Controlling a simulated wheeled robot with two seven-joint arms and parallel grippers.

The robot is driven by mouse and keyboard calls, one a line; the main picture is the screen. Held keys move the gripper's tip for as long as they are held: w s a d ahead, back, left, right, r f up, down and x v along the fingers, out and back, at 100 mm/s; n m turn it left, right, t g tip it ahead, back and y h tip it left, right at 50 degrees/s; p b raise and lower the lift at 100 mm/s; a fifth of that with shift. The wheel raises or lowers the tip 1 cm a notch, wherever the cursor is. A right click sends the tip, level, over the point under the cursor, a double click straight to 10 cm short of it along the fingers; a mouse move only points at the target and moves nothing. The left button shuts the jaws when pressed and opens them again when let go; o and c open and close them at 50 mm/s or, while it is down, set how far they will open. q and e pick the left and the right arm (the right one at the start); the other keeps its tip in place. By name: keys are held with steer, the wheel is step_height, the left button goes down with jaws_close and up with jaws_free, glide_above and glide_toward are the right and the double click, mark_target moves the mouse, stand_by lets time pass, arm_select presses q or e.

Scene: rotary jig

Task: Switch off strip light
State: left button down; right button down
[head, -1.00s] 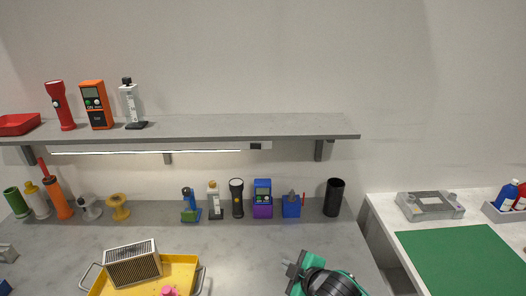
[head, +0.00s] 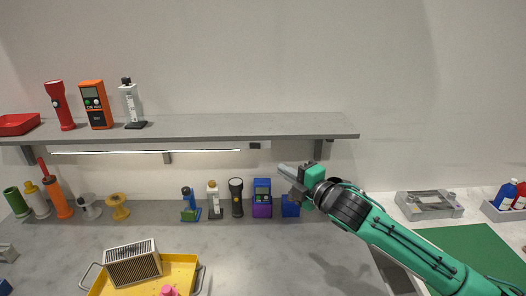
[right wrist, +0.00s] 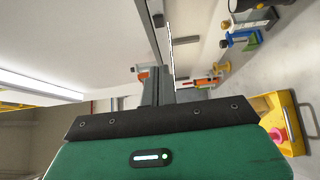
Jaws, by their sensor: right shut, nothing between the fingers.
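The strip light (head: 150,152) is a thin bright bar under the grey shelf in the head view, and it is lit. A small grey housing with a dark switch (head: 255,145) sits at its right end. My right gripper (head: 283,168) is shut and empty, below the shelf and a little right of and below the switch. In the right wrist view the lit strip (right wrist: 169,45) runs upward beyond the gripper (right wrist: 172,85). My left gripper is not in view.
The shelf (head: 240,128) holds a red torch, an orange meter and a white bottle. On the bench below stand several items, including a purple-blue meter (head: 262,198) and a black torch (head: 236,197). A yellow tray (head: 182,272) is in front. A shelf bracket (head: 319,149) is close to the gripper.

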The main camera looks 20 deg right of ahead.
steer(key=p, duration=0.6)
glide_toward(255, 145)
steer(key=w+a, duration=0.3)
steer(key=w, duration=0.1)
steer(key=shift+w+d+f, duration=0.1)
steer(key=shift+w+d, duration=0.15)
steer(key=shift+w, duration=0.5)
